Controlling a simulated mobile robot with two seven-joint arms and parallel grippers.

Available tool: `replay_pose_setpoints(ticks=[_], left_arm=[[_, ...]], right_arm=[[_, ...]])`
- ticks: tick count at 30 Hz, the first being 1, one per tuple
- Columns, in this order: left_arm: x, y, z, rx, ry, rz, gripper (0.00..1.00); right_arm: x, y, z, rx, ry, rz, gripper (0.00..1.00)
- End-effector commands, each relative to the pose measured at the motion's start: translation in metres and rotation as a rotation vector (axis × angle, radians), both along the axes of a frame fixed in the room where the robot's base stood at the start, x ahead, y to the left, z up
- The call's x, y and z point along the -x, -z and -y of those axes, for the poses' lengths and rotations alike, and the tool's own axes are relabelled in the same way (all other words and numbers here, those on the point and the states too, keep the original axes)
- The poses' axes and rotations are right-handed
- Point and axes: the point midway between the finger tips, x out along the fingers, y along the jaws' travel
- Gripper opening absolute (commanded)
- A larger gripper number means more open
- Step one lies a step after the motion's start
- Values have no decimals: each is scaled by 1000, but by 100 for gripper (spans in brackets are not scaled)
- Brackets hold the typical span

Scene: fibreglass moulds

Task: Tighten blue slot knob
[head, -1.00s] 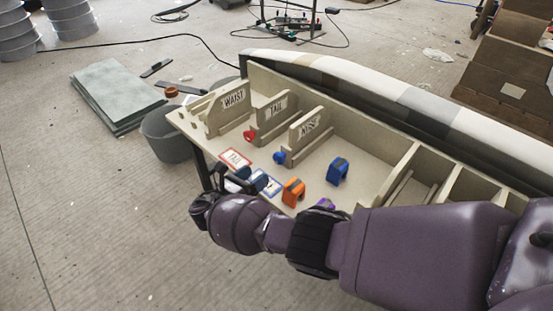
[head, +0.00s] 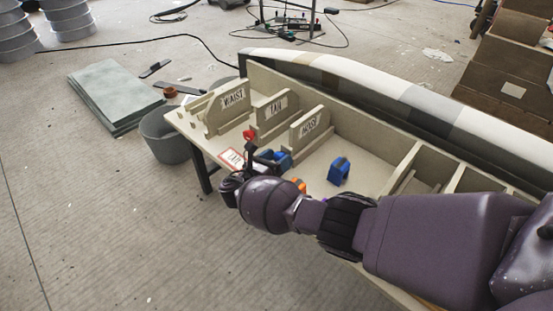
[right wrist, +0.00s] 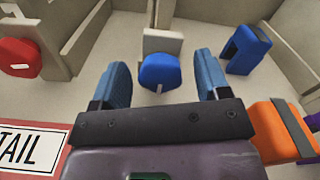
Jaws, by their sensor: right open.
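The blue slot knob (right wrist: 159,72) sits at the front end of the slotted wooden holder labelled NOSE (head: 309,125). In the right wrist view it is centred between the two blue fingers of my right gripper (right wrist: 161,64), with a gap on each side. In the head view my right gripper (head: 275,159) is at the front of the NOSE holder and hides most or all of the knob. The right gripper is open and empty. A pale mark shows on the knob's lower face. My left gripper is not in view.
The red knob (head: 248,135) sits at the TAIL holder (head: 277,108), left of the gripper. A blue block (head: 338,171) and an orange block (right wrist: 283,130) lie to the right. A TAIL card (right wrist: 28,150) lies at the bench's front. A grey bucket (head: 165,138) stands beside the bench.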

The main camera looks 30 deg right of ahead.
Motion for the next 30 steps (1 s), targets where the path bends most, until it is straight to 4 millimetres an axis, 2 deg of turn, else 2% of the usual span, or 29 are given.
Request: replay_pose_setpoints(ticks=[1, 9, 11, 20, 30], left_arm=[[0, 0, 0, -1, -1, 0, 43], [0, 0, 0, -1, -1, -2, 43], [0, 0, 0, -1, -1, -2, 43], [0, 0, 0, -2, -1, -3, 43], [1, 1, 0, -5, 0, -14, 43]], right_arm=[[0, 0, 0, 0, 0, 0, 68], [0, 0, 0, 0, 0, 0, 26], [0, 0, 0, 0, 0, 0, 20], [0, 0, 0, -17, 0, 46, 20], [1, 0, 0, -93, 1, 258, 20]])
